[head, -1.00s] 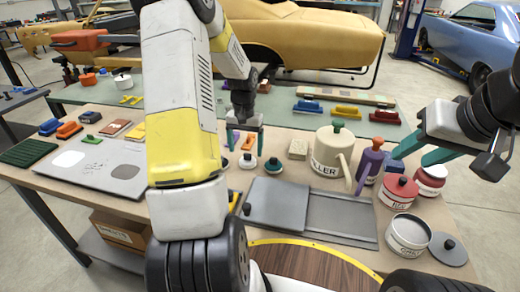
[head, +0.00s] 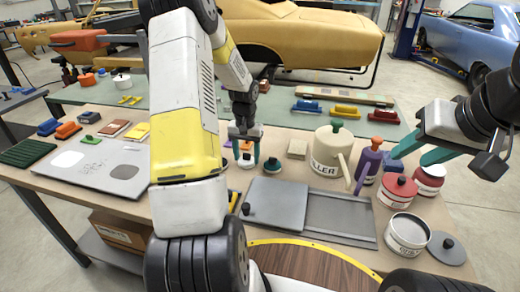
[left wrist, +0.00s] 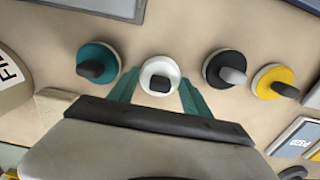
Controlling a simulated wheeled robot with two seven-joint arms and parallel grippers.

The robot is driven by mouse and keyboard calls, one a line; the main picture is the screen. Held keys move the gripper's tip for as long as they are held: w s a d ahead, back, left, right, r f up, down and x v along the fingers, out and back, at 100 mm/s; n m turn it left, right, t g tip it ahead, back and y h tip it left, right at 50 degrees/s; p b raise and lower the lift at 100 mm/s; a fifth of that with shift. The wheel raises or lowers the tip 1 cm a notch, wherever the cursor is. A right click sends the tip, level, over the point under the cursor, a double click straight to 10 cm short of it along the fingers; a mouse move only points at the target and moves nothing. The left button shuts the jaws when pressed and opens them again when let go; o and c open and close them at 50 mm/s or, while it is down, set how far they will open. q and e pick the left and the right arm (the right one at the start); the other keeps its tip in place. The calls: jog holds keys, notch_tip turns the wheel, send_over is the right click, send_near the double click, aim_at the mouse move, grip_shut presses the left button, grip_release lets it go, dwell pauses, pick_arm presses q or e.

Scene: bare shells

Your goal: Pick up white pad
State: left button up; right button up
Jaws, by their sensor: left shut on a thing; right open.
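The white pad (head: 246,164) is a small round disc with a dark knob, on the beige tabletop. In the left wrist view the white pad (left wrist: 150,69) lies between the tips of two teal fingers. My left gripper (head: 246,160) points down over it and is shut on it; the pad appears still at table level. The left gripper's fingers (left wrist: 160,82) flank the disc from both sides. My right gripper (head: 412,158) is open and empty, above the right end of the table near the red tins.
A teal pad (left wrist: 97,62) sits close beside the white one, with black (left wrist: 224,69) and yellow (left wrist: 275,81) pads on its other side. A grey board (head: 100,165) lies left.

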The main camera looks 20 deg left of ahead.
aim_at(248, 162)
pick_arm(q)
jog(key=shift+r, duration=0.55)
jog(key=r, duration=0.1)
jog(key=s+r, duration=0.1)
jog(key=shift+d+r, duration=0.3)
jog(key=shift+d, duration=0.05)
jog(key=s+d, duration=0.3)
jog(key=s, duration=0.1)
jog(key=s+d+r, duration=0.1)
jog(key=s+d, duration=0.5)
jog(key=s, duration=0.1)
jog(key=shift+s+d+r, duration=0.1)
jog(key=shift+s+r, duration=0.05)
jog(key=shift+s, duration=0.15)
